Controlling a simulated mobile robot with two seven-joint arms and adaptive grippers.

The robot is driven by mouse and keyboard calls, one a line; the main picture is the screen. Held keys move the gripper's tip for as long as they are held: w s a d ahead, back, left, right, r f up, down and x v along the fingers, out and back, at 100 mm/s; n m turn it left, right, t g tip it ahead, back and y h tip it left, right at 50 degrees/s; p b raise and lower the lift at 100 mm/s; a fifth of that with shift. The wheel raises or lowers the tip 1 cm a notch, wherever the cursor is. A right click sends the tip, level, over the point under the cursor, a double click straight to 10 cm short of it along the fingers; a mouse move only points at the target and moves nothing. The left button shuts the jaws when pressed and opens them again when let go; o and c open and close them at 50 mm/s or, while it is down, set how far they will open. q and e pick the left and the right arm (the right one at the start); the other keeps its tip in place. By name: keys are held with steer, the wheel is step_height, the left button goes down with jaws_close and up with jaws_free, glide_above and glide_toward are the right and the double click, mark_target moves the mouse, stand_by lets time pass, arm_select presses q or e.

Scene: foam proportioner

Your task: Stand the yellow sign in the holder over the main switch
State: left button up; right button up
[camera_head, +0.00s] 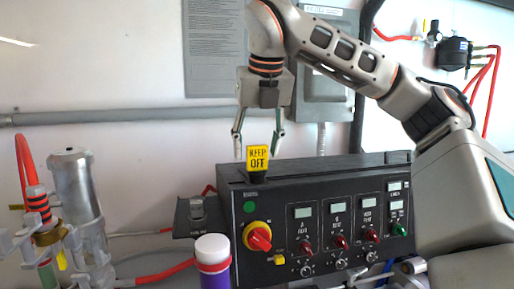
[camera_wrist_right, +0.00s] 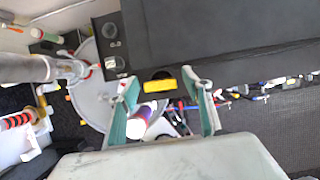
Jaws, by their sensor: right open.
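The yellow sign (camera_head: 257,158), marked KEEP OFF, stands upright in the small black holder (camera_head: 258,178) on top of the black control panel. My right gripper (camera_head: 257,147) points down over the sign, open, with one finger on each side. In the right wrist view, the sign (camera_wrist_right: 159,86) shows edge-on between the spread fingers (camera_wrist_right: 164,92), with gaps on both sides. My left gripper is not in view.
A purple bottle with a white cap (camera_head: 212,255) stands in front of the panel's left part. Metal cylinders (camera_head: 80,195) and red hoses are at the left. A grey wall box (camera_head: 322,100) and a pipe (camera_head: 110,115) are behind. The panel top (camera_head: 340,163) right of the holder is clear.

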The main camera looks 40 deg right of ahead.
steer(key=v, duration=1.1)
steer(key=shift+r, duration=0.3)
steer(key=shift+s, duration=0.1)
